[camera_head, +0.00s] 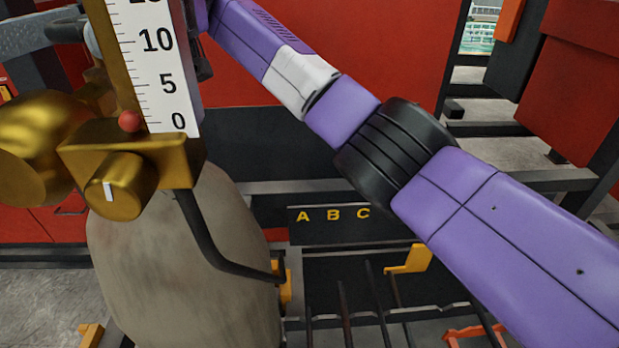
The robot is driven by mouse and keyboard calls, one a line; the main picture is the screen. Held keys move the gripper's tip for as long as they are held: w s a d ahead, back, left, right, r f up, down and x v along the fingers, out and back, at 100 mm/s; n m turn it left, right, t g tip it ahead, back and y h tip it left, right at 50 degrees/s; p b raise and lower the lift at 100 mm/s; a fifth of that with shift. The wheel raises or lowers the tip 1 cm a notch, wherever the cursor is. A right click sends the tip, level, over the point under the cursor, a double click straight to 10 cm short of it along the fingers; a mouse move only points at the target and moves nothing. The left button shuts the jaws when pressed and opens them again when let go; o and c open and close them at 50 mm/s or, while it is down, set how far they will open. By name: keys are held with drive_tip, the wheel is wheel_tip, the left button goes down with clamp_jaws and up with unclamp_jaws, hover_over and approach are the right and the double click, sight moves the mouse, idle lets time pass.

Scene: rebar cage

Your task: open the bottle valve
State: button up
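The gas bottle (180,265) is a worn grey cylinder standing upright at the lower left. A brass regulator (170,150) sits in front of its top, with a round knob (122,186) bearing a white mark and a rounded brass body (38,140) at the left. A white flow scale (158,70) rises from it, with a red ball (129,121) near its 0 end. A dark rounded part (65,30) at the upper left may be the bottle valve; I cannot tell. My purple arm reaches behind the scale toward the top edge. My gripper's fingers do not show.
A black hose (215,250) hangs from the regulator. A dark panel (335,213) lettered A B C and a yellow bracket (410,260) stand right of the bottle. Several dark rods (345,310) rise at the bottom. A red wall (300,60) is behind.

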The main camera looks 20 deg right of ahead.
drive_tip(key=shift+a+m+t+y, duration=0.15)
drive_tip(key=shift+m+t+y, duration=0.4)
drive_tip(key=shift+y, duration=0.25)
